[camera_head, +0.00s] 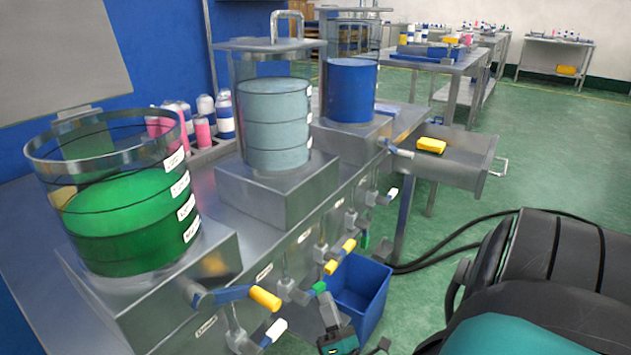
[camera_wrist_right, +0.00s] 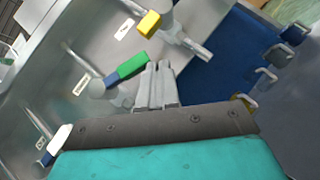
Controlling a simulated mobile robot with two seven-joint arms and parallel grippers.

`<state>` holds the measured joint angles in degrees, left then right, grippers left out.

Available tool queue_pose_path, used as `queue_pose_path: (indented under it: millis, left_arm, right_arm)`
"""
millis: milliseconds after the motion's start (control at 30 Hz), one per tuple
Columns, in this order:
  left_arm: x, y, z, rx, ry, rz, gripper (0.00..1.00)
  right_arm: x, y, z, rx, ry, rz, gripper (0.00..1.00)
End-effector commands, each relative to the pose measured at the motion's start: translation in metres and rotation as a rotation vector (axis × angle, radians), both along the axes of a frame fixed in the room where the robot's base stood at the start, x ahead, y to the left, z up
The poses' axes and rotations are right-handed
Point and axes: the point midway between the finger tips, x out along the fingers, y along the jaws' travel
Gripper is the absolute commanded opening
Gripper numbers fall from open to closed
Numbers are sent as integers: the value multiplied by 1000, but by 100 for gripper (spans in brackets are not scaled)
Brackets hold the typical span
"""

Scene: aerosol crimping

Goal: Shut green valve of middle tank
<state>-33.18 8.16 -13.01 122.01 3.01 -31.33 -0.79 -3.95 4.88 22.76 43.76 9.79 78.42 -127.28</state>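The middle tank (camera_head: 275,125) is a clear cylinder with grey-blue liquid on a steel block. Below it on the bench front is a valve with a green handle (camera_head: 318,288). In the right wrist view this green handle (camera_wrist_right: 132,66) has a blue stem and slants up to the right. My right gripper (camera_head: 332,312) is just below the handle in the head view. In the wrist view its fingers (camera_wrist_right: 157,68) are together with nothing visible between them, their tips beside the green end. I cannot tell whether they touch. My left gripper is out of view.
Yellow handles (camera_head: 265,298) (camera_head: 348,246) and white handles (camera_head: 276,330) stick out close by. A blue bin (camera_head: 362,290) stands below the bench front. The left tank (camera_head: 130,215) holds green liquid, the far tank (camera_head: 350,90) blue. Black hoses lie on the floor at right.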

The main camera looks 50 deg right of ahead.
Motion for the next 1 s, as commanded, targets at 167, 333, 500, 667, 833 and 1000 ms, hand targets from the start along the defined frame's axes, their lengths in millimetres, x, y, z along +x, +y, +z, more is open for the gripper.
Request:
queue_pose_path:
  millis: [167, 333, 500, 667, 833, 1000]
  left_arm:
    - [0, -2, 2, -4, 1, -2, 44]
    - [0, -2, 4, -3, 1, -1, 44]
    - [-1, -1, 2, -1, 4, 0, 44]
    - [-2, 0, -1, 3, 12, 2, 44]
    - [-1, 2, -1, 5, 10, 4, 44]
    - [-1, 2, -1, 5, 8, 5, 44]
  right_arm:
    - [0, -8, 10, 7, -2, -2, 0]
    - [1, -13, 17, 7, -1, -1, 0]
    - [1, -16, 21, 8, -1, 0, 0]
    - [1, -17, 23, 9, 0, 0, 0]
    - [1, -18, 24, 9, 0, 0, 0]
    - [1, -17, 24, 9, -1, 0, 0]
